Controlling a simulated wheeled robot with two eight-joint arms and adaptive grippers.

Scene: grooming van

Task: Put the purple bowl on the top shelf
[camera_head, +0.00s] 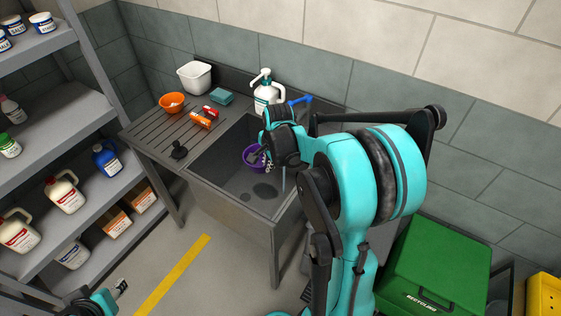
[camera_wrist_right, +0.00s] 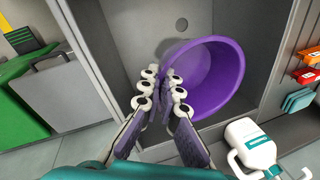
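The purple bowl (camera_head: 251,155) is in the sink basin, partly hidden by my right gripper (camera_head: 264,158) in the head view. In the right wrist view the bowl (camera_wrist_right: 215,80) shows large, with its opening toward the camera. There my right gripper (camera_wrist_right: 162,82) has its fingers close together on either side of the bowl's near rim, shut on it. The top shelf in view (camera_head: 50,42) is at the upper left and holds several small white-and-blue tubs. My left gripper (camera_head: 121,287) is low at the left, away from everything; its opening is too small to make out.
An orange bowl (camera_head: 172,102), a white container (camera_head: 195,77), a teal sponge (camera_head: 221,97) and a pump bottle (camera_head: 266,92) stand around the sink (camera_head: 232,196). Lower shelves hold bottles and boxes. A green recycling bin (camera_head: 436,262) is at the right. Floor before the sink is clear.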

